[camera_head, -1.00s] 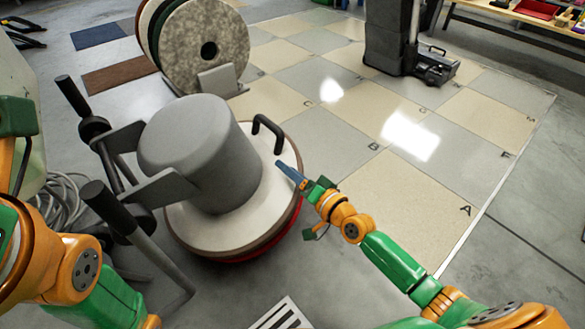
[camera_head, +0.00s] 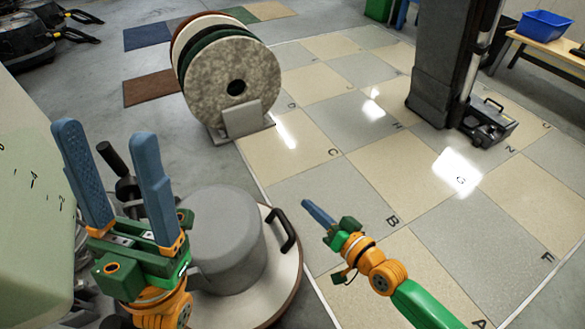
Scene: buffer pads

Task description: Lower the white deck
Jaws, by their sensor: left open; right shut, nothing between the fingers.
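The white deck (camera_head: 286,270) is the round white disc of the floor machine, with a grey motor housing (camera_head: 225,240) on top. A black loop handle (camera_head: 282,229) stands at the deck's right edge. My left gripper (camera_head: 108,178) is open and empty, its blue fingers pointing up, in front of the machine's left side and hiding much of its handle frame. My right gripper (camera_head: 306,204) is shut and empty, just right of and apart from the black handle. The deck's lower left part is hidden by my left arm and the housing.
A rack of round pads (camera_head: 235,75) stands behind the machine. Checkered lettered floor tiles (camera_head: 290,140) lie open to the right. A dark column with a black box (camera_head: 487,122) stands at the back right. A pale green surface (camera_head: 25,200) fills the left edge.

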